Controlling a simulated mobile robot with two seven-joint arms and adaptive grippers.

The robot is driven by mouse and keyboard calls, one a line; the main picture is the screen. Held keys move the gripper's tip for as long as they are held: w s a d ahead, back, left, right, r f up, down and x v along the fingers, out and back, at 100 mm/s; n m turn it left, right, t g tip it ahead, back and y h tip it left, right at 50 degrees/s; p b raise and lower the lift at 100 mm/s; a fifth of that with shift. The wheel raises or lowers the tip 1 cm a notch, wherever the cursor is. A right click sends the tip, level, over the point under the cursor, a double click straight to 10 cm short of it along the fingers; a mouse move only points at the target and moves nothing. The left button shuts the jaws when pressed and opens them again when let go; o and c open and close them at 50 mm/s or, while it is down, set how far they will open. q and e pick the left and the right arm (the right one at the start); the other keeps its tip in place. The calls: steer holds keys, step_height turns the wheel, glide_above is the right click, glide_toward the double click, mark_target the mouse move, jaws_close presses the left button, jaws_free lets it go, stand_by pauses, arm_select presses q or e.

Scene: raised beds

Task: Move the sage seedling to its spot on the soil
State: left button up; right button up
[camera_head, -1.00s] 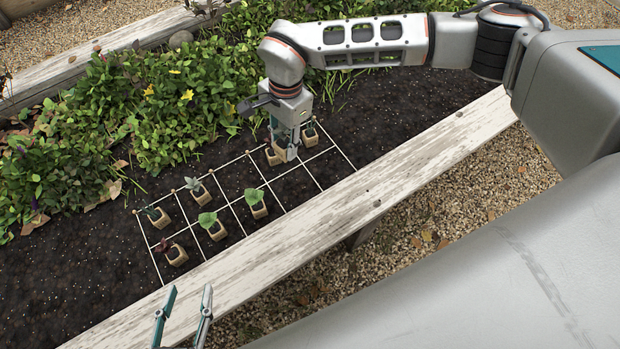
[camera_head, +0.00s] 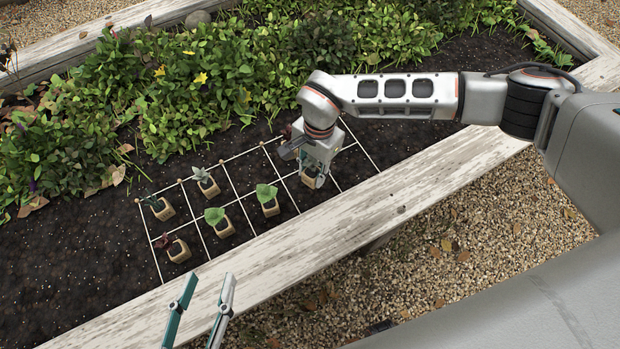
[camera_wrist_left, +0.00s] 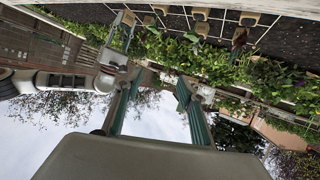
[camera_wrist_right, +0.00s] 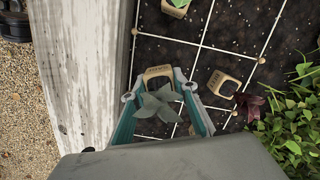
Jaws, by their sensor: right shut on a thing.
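The held seedling has grey-green leaves and a small tan pot (camera_wrist_right: 160,72); its leaves show between the fingers in the right wrist view. I take it for the sage; the label is too small to read. My right gripper (camera_head: 316,178) is shut on this pot, over a front-row cell of the white string grid (camera_head: 232,180). My left gripper (camera_head: 208,279) is open and empty in front of the plank, away from the seedlings.
Several potted seedlings stand on the grid to the left, including a green-leafed one (camera_head: 267,200) beside my right gripper. A red-leafed seedling (camera_wrist_right: 222,84) stands behind it. A weathered plank (camera_head: 260,263) edges the bed; dense green plants (camera_head: 200,85) grow behind the grid.

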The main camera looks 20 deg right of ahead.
mark_target(312, 182)
steer(key=shift+f, duration=0.45)
steer(key=f, duration=0.1)
steer(key=f+b, duration=0.1)
steer(key=f, duration=0.1)
steer(key=f+b, duration=0.1)
steer(key=shift+s+f, duration=0.25)
steer(key=shift+f, duration=0.05)
steer(key=shift+w+f, duration=0.15)
steer(key=shift+f, duration=0.15)
steer(key=shift+w+r, duration=0.1)
steer(key=shift+r, duration=0.15)
steer(key=shift+f, duration=0.2)
steer(key=o, duration=1.1)
arm_select(q)
steer(key=s+d+n, duration=0.1)
steer(key=d+f+n, duration=0.1)
steer(key=d, duration=0.1)
steer(key=shift+s+f+n, duration=0.15)
steer(key=shift+s+n, duration=0.15)
steer(key=shift+s, duration=0.05)
